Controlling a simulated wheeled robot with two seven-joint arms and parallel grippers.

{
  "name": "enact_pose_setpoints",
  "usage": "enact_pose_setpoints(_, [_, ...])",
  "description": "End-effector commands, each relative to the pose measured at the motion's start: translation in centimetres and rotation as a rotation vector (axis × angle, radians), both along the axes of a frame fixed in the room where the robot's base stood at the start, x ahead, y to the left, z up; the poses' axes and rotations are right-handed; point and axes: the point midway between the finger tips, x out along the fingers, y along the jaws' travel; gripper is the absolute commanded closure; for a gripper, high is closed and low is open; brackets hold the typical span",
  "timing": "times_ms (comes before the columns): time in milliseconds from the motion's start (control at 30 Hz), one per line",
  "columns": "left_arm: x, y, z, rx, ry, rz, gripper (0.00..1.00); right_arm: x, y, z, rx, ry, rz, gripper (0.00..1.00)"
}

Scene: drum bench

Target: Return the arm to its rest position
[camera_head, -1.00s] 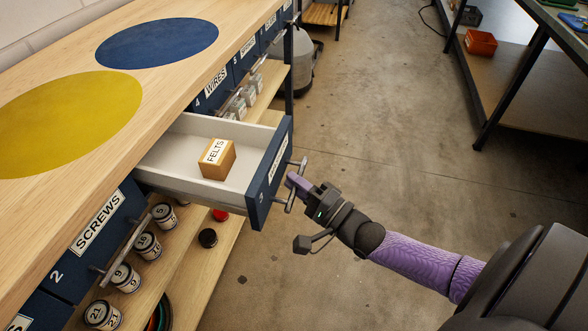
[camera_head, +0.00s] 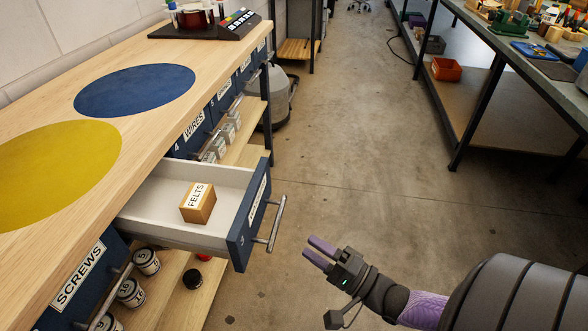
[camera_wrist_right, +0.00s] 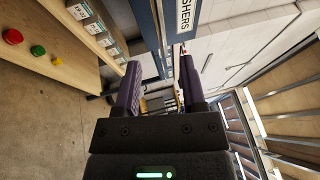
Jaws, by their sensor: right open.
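My right gripper (camera_head: 317,254) is open and empty, to the right of the open drawer and apart from its handle (camera_head: 276,224). Its two purple fingers also show in the right wrist view (camera_wrist_right: 158,88) with nothing between them. The drawer (camera_head: 240,235) is pulled out of the bench, and a wooden box labelled FELTS (camera_head: 198,203) sits inside it. My left gripper is not in view.
The wooden bench (camera_head: 150,125) carries a yellow and a blue disc. Jars (camera_head: 146,262) stand on the shelf below. The floor between is clear.

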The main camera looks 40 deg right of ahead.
Motion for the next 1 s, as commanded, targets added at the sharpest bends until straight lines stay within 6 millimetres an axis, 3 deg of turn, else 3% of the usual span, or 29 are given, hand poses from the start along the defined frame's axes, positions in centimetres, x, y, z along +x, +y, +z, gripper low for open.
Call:
enact_pose_setpoints(500, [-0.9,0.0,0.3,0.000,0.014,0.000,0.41,-0.7,-0.2,-0.4,-0.016,0.009,-0.007,0.47])
enact_pose_setpoints(567, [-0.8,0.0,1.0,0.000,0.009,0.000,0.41,-1.0,-0.4,-1.7,-0.116,0.063,-0.041,0.47])
enact_pose_setpoints(633, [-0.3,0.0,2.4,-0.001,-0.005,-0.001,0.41,-2.5,-0.8,-5.5,-0.379,0.215,-0.095,0.47])
enact_pose_setpoints(667, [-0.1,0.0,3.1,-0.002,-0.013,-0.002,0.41,-3.7,-0.9,-7.7,-0.528,0.307,-0.101,0.47])
enact_pose_setpoints(733, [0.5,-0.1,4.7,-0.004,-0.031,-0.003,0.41,-8.3,-0.8,-13.1,-0.898,0.550,-0.026,0.47])
enact_pose_setpoints(800, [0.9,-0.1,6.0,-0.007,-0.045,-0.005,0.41,-14.0,0.2,-17.4,-1.213,0.757,0.171,0.47])
enact_pose_setpoints(900, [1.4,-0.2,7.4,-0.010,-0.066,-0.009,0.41,-22.3,2.4,-20.7,-1.510,0.939,0.558,0.47])
enact_pose_setpoints(1000, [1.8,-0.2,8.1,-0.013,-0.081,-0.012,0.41,-28.4,4.3,-21.6,-1.648,0.996,0.909,0.47])
